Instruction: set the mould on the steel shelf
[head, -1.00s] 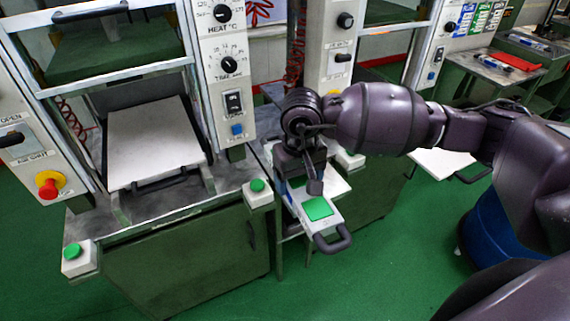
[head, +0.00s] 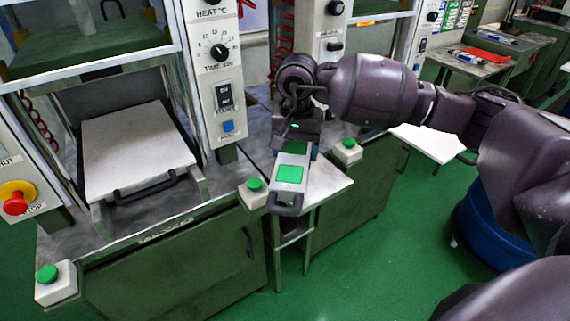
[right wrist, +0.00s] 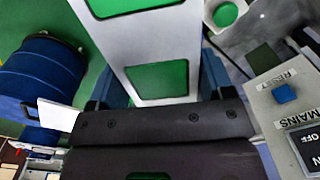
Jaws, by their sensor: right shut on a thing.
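The mould (head: 290,175) is a slim pale plate with green panels and a dark loop handle at its near end. My right gripper (head: 297,147) is shut on its far part. The steel shelf (head: 330,182) is a small grey-topped stand between the two presses. The mould is over the left part of the shelf, its handle reaching the front edge. I cannot tell whether it touches the top. In the right wrist view the mould (right wrist: 150,45) runs out from my right gripper (right wrist: 158,100). My left gripper is not in view.
The left press holds a pale plate (head: 135,145) on its bed. Green-button boxes (head: 254,190) and (head: 347,150) stand close on both sides of the shelf. A press control panel (head: 215,75) rises at its left. A blue drum (head: 495,230) stands at the right. Green floor is clear in front.

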